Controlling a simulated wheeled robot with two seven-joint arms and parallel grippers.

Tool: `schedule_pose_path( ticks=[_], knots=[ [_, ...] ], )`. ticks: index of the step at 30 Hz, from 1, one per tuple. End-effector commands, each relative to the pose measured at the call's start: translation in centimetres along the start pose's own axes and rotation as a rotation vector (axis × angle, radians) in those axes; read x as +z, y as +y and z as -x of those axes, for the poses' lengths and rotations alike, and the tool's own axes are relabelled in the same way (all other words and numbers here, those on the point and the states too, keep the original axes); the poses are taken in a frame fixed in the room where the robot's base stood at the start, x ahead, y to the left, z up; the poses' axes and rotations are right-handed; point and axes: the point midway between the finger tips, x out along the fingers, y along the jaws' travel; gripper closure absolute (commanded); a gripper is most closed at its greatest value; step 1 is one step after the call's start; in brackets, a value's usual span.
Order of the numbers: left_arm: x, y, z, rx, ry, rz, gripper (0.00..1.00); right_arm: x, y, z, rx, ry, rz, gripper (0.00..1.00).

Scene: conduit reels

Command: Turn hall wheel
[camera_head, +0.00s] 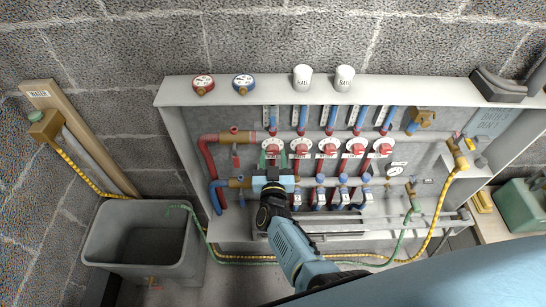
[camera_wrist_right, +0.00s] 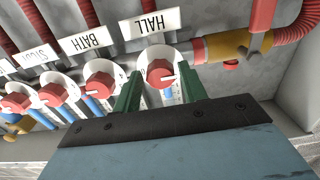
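The hall wheel (camera_head: 273,148) is the leftmost red knob on a white dial in the row inside the wall cabinet. In the right wrist view, the hall wheel (camera_wrist_right: 159,73) sits below a white HALL label (camera_wrist_right: 152,23), and a pale pointer mark shows on it. My right gripper (camera_head: 269,160) is in front of this leftmost dial. In the right wrist view, the green fingers of my right gripper (camera_wrist_right: 161,88) are apart, one on each side of the wheel, with visible gaps to the red knob. My left gripper is not in view.
The bath wheel (camera_wrist_right: 102,87) is close beside one finger. A brown pipe fitting (camera_wrist_right: 227,46) is on the other side. White HALL (camera_head: 302,77) and BATH (camera_head: 344,77) caps stand on the cabinet top (camera_head: 440,88). A grey tub (camera_head: 100,240) and a green hose (camera_head: 235,259) lie lower.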

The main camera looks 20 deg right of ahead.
Motion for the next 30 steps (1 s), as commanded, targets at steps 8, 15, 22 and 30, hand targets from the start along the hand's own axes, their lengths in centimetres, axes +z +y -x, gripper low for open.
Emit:
schedule_pose_path(
  ticks=[8, 15, 22, 30],
  knots=[
    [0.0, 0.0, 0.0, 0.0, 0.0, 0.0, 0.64, -0.1, 0.0, -0.1, 0.001, 0.002, -0.002, 0.46],
    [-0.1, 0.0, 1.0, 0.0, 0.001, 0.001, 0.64, -0.2, 0.1, 1.5, 0.001, 0.0, -0.002, 0.46],
    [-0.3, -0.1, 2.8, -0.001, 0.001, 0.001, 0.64, -0.3, 0.0, 5.4, 0.001, -0.001, -0.002, 0.46],
    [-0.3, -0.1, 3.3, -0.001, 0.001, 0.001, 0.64, -0.1, 0.0, 7.5, 0.0, 0.002, -0.002, 0.46]
  ],
)
